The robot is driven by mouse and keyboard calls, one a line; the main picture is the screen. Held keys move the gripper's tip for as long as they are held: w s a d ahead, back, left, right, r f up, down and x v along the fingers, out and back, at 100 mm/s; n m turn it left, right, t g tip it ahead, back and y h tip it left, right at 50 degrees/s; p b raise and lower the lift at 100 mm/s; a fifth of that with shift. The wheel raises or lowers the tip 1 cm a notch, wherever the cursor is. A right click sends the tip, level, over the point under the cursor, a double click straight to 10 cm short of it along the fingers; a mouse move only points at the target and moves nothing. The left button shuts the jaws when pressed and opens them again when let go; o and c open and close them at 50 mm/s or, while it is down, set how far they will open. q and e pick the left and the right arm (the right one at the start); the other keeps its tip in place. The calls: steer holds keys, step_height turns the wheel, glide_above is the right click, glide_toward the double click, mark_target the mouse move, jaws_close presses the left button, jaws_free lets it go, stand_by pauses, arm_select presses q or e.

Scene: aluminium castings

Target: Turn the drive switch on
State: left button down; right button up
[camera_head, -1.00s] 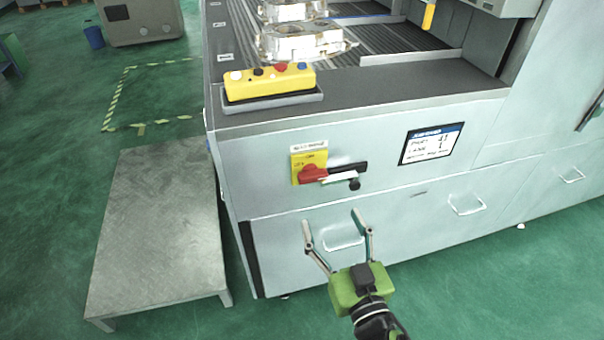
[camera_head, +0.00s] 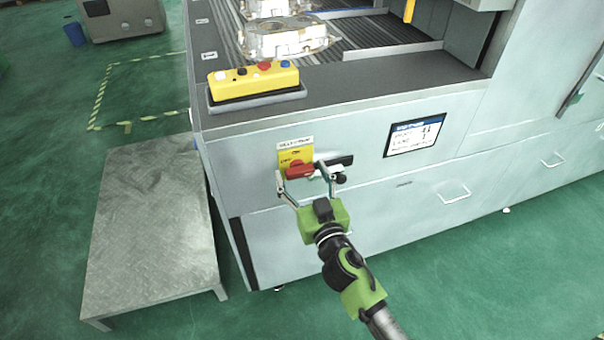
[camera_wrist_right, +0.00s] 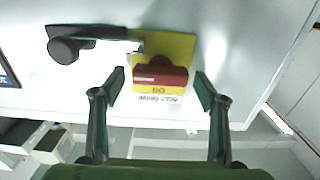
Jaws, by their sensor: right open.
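The drive switch is a red handle (camera_head: 299,171) on a yellow plate (camera_head: 285,157), fixed to the front of the grey machine. In the right wrist view the red handle (camera_wrist_right: 160,76) lies crosswise in the picture, ahead of and between my fingertips. My right gripper (camera_head: 302,177) is open around the switch area, with one finger to each side. In the right wrist view, my right gripper (camera_wrist_right: 160,88) holds nothing, and its fingers appear apart from the handle. My left gripper is not in view.
A black part with a round knob (camera_head: 340,178) sits right beside the switch; it also shows in the wrist view (camera_wrist_right: 64,49). A yellow button box (camera_head: 254,83) rests on the machine's ledge. A display (camera_head: 415,135) is to the right. A low metal platform (camera_head: 150,230) stands left.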

steer(key=c, duration=1.1)
steer(key=shift+n, duration=0.3)
steer(key=n, duration=0.3)
steer(key=shift+a+n, duration=0.1)
steer(key=shift+n, duration=0.2)
steer(key=n, duration=0.4)
steer(key=shift+s+a+f+n, duration=0.1)
steer(key=shift+n, duration=0.2)
steer(key=n, duration=0.4)
steer(key=shift+f+n, duration=0.1)
steer(key=shift+n, duration=0.2)
steer(key=shift+f+n, duration=0.1)
steer(key=shift+n, duration=2.1)
